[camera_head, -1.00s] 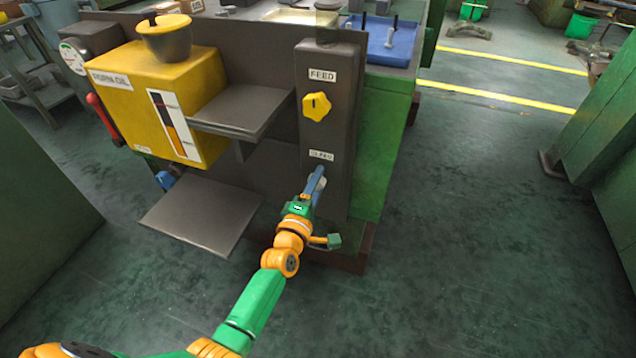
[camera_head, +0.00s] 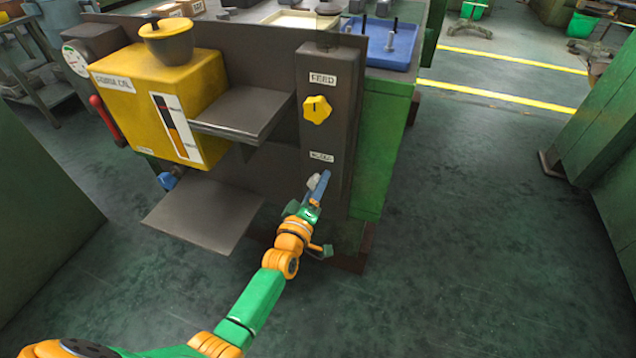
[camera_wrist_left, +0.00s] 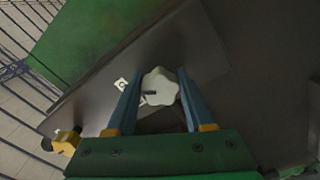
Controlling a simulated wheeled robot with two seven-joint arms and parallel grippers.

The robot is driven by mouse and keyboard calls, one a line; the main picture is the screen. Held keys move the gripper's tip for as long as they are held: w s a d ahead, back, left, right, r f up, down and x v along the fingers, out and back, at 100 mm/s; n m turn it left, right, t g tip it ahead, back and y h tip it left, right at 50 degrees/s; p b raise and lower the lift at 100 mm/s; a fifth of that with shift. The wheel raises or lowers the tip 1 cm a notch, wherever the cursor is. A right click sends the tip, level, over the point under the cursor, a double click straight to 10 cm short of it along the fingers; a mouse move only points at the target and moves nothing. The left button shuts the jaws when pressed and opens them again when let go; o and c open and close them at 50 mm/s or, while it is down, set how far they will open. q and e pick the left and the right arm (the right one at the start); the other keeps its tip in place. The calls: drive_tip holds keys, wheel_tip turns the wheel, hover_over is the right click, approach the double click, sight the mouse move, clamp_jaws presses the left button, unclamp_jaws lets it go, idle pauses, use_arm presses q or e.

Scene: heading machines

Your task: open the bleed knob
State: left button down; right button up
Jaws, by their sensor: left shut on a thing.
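The bleed knob is a white lobed knob (camera_head: 312,182) under the lower label on the dark upright panel (camera_head: 340,130). In the left wrist view the knob (camera_wrist_left: 160,86) sits between the blue fingers, with a dark mark on its face. My left gripper (camera_head: 319,186) is at the knob and shut on it; in the left wrist view the gripper (camera_wrist_left: 157,90) has one finger on each side of it. The fingers partly hide the knob in the head view. My right gripper is not in view.
A yellow FEED knob (camera_head: 317,109) is higher on the same panel. Left of it are a yellow oil tank (camera_head: 130,85), a grey shelf (camera_head: 245,112) and a lower grey plate (camera_head: 205,215). A red handle (camera_head: 105,118) is at far left. The floor at right is clear.

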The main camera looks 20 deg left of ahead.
use_arm(q)
drive_tip(key=m, duration=0.5)
drive_tip(key=shift+a+f+m+p, duration=0.1)
drive_tip(key=shift+m+p, duration=0.2)
drive_tip(key=shift+p, duration=0.05)
drive_tip(key=m, duration=0.5)
drive_tip(key=shift+a+f, duration=0.1)
drive_tip(key=shift+m, duration=0.4)
drive_tip(key=shift+c, duration=1.4)
unclamp_jaws()
drive_tip(key=shift+s+p, duration=0.35)
drive_tip(key=shift+p, duration=0.1)
drive_tip(key=s+p, duration=0.1)
drive_tip(key=s, duration=0.5)
drive_tip(key=shift+s+a+p, duration=0.15)
drive_tip(key=shift+s+p, duration=0.05)
drive_tip(key=shift+p, duration=0.15)
